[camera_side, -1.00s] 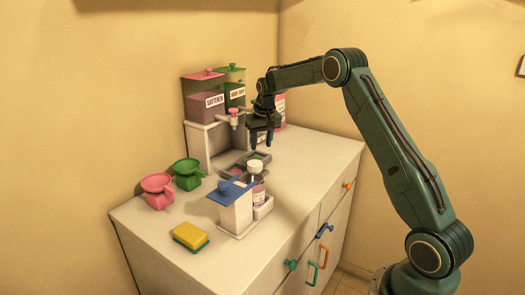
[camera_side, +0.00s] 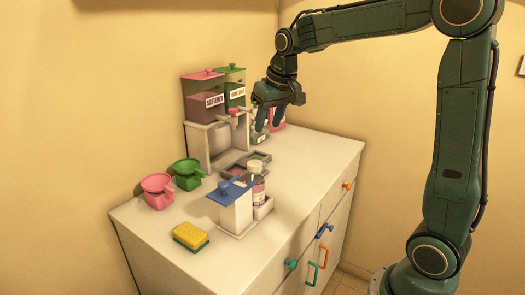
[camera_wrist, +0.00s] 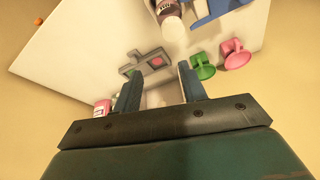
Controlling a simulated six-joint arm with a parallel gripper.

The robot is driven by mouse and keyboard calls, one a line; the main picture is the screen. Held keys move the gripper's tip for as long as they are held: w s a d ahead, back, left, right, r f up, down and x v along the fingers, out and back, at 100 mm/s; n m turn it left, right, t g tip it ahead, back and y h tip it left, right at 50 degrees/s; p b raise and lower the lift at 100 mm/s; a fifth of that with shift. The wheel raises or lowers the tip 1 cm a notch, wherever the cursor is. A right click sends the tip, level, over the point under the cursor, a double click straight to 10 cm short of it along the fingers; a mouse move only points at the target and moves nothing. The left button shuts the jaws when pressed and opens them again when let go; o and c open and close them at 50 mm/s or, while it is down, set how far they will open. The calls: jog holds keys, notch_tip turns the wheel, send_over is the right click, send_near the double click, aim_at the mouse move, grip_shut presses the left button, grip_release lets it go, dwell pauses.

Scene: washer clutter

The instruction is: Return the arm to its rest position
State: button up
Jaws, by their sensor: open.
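My gripper (camera_side: 270,118) is open and empty.
The softener dispenser (camera_side: 205,98) and green-lidded dispenser (camera_side: 236,88) stand on a white stand. A grey tray (camera_side: 236,172), blue-lidded box (camera_side: 236,210), white-capped bottle (camera_side: 257,190), yellow sponge (camera_side: 190,235), pink cup (camera_side: 157,190) and green cup (camera_side: 187,173) sit on the cabinet.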

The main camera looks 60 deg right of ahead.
jog(key=s+a+n, duration=0.1)
jog(key=s+a, duration=0.2)
jog(key=s, duration=0.5)
jog(key=s+a+f+n+t, duration=0.1)
jog(key=s+a, duration=0.3)
jog(key=s, duration=0.4)
jog(key=s+a+f+n+t+y, duration=0.1)
jog(key=s+a, duration=0.2)
jog(key=s, duration=0.5)
jog(key=shift+a, duration=0.35)
jog(key=shift+w, duration=0.1)
